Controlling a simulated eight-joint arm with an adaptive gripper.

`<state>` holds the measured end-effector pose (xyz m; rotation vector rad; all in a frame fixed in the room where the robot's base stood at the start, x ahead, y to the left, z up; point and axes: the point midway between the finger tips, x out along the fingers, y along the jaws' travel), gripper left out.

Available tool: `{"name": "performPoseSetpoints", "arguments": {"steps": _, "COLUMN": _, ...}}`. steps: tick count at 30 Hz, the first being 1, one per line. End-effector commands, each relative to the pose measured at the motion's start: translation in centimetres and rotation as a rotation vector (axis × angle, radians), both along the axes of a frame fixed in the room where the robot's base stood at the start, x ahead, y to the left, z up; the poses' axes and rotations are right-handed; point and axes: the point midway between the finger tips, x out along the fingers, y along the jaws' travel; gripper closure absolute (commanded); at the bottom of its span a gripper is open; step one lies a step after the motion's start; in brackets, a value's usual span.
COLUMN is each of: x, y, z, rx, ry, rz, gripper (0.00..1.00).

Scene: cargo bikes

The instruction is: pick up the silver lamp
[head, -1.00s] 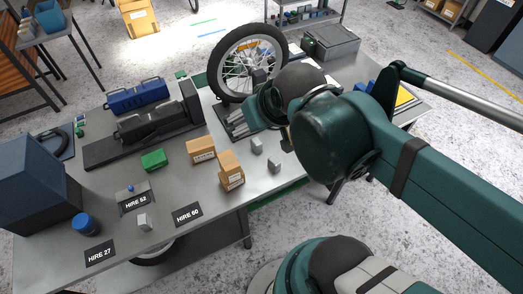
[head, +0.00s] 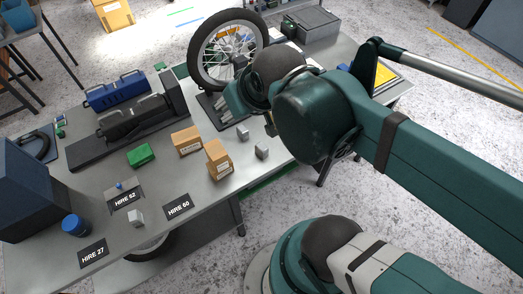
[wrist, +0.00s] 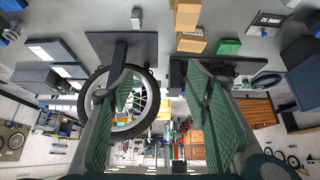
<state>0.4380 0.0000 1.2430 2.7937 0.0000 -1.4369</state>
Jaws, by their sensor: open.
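Small silver-grey block-like items stand on the workbench (head: 95,218). One (head: 262,151) is by the front edge, right of the cardboard boxes, and another (head: 243,133) is just behind it. A third (head: 136,217) stands between the HIRE labels. I cannot tell which is the silver lamp. In the wrist view, one small silver block (wrist: 137,18) shows near the top, beyond the fingers. My gripper (wrist: 158,62) is open, its two green textured fingers wide apart with nothing held between them. In the head view my own arm largely hides it, above the bench's right half.
A spoked wheel (head: 228,50) stands upright behind, close to my wrist.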

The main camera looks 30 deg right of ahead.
Motion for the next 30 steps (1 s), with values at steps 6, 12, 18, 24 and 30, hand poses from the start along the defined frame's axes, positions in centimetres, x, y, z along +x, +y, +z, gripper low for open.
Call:
{"name": "performPoseSetpoints", "arguments": {"steps": 6, "x": 0.0, "y": 0.0, "z": 0.0, "rx": 0.000, "ry": 0.000, "rz": 0.000, "gripper": 0.52}}
{"name": "performPoseSetpoints", "arguments": {"steps": 12, "x": 0.2, "y": -0.2, "z": -0.5, "rx": 0.011, "ry": 0.010, "rz": -0.020, "gripper": 0.52}}
{"name": "performPoseSetpoints", "arguments": {"steps": 18, "x": 0.9, "y": -0.7, "z": -2.0, "rx": 0.046, "ry": 0.046, "rz": -0.092, "gripper": 0.52}}
{"name": "performPoseSetpoints", "arguments": {"steps": 24, "x": 1.9, "y": -1.6, "z": -4.5, "rx": 0.100, "ry": 0.101, "rz": -0.212, "gripper": 0.52}}
{"name": "performPoseSetpoints", "arguments": {"steps": 30, "x": 2.7, "y": -2.7, "z": -7.3, "rx": 0.151, "ry": 0.157, "rz": -0.347, "gripper": 0.52}}
